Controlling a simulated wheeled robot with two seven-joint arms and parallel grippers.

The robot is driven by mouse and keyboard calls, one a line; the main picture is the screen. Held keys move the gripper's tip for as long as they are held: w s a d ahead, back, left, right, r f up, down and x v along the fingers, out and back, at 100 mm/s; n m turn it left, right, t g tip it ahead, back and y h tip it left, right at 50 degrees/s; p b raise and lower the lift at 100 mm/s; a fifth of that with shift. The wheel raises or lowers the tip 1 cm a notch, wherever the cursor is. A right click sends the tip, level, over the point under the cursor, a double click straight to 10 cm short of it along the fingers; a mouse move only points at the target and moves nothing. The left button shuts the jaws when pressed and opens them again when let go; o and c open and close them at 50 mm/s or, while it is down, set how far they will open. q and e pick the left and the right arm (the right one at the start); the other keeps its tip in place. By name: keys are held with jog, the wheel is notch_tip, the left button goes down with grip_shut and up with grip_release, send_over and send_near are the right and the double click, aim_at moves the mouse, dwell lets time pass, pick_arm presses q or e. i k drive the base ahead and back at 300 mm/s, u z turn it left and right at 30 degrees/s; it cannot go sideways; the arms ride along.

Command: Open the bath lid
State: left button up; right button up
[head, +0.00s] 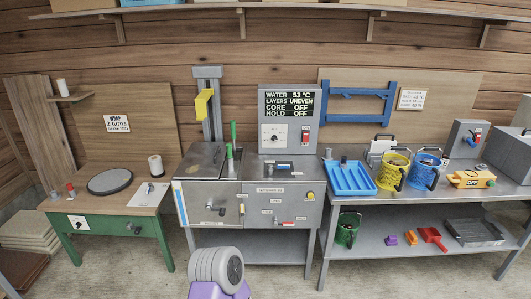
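A steel bath unit (265,220) stands in the middle of the head view against the plank wall. A flat grey metal cover (201,160), which looks like the bath lid, lies level on the left part of its top. It looks shut, and what is under it is hidden. Green upright handles (233,131) stand at the cover's right edge.
A display panel (289,103) reads water 53 °C, layers uneven, core off, hold off. A yellow part (203,105) hangs on a post behind the cover. A green-framed table (115,226) stands left. A steel bench (390,194) with a blue tray (350,178) and buckets stands right.

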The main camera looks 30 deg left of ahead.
aim_at(204, 160)
jog(key=z, duration=0.25)
jog(key=i, duration=0.95)
jog(key=u, duration=0.8)
jog(key=i, duration=1.35)
jog(key=u, duration=1.25)
